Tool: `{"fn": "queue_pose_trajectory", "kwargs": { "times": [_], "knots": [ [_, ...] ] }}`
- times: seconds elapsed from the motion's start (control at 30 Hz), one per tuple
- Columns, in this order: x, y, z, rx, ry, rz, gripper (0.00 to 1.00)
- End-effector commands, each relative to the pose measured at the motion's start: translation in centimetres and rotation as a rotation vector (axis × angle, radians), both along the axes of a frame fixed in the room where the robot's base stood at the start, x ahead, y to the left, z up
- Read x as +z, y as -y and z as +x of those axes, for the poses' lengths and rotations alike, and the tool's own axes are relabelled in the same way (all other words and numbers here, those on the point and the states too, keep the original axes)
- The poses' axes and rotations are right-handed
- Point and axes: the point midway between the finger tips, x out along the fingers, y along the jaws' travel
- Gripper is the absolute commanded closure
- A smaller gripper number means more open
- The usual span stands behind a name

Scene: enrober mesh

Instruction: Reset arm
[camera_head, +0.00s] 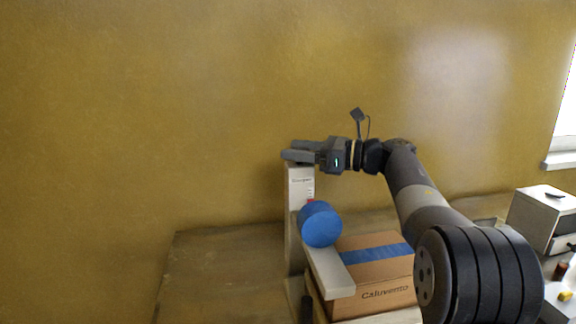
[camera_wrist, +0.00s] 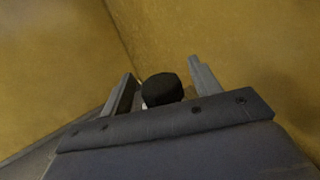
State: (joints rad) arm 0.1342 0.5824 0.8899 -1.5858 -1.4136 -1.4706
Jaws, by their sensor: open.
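My gripper (camera_head: 300,150) is held out level to the left, at the top of a pale upright column (camera_head: 300,186) in the head view. In the wrist view my gripper (camera_wrist: 161,72) is open, its two fingers apart. A dark rounded knob-like piece (camera_wrist: 162,90) shows between the fingers; I cannot tell whether either finger touches it. The column belongs to a pale machine with a blue drum (camera_head: 320,225) on its front and a pale arm-like ledge (camera_head: 330,272) below. The gripper hides the column's top in the head view.
A cardboard box with blue tape (camera_head: 374,292) stands right of the column, close to my arm. A white box-like unit (camera_head: 537,216) stands at the far right. The wooden table (camera_head: 215,275) is bare on the left. A yellow wall (camera_head: 150,110) rises behind.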

Motion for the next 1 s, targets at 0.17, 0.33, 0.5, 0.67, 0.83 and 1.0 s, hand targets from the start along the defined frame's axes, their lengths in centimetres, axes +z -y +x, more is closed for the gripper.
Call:
{"fn": "queue_pose_trajectory", "kwargs": {
  "times": [0.17, 0.33, 0.5, 0.67, 0.83, 1.0],
  "knots": [
    [-0.24, -0.08, -0.17, -0.117, 0.002, -0.002, 0.41],
    [-0.2, -0.12, -0.15, -0.225, 0.002, -0.001, 0.41],
    [-0.18, -0.11, -0.13, -0.328, 0.001, -0.002, 0.41],
    [-0.16, -0.1, -0.1, -0.422, 0.0, -0.001, 0.41],
    [-0.14, -0.11, -0.08, -0.516, 0.0, -0.002, 0.41],
    [-0.08, -0.12, -0.07, -0.607, -0.001, -0.002, 0.41]
  ]
}}
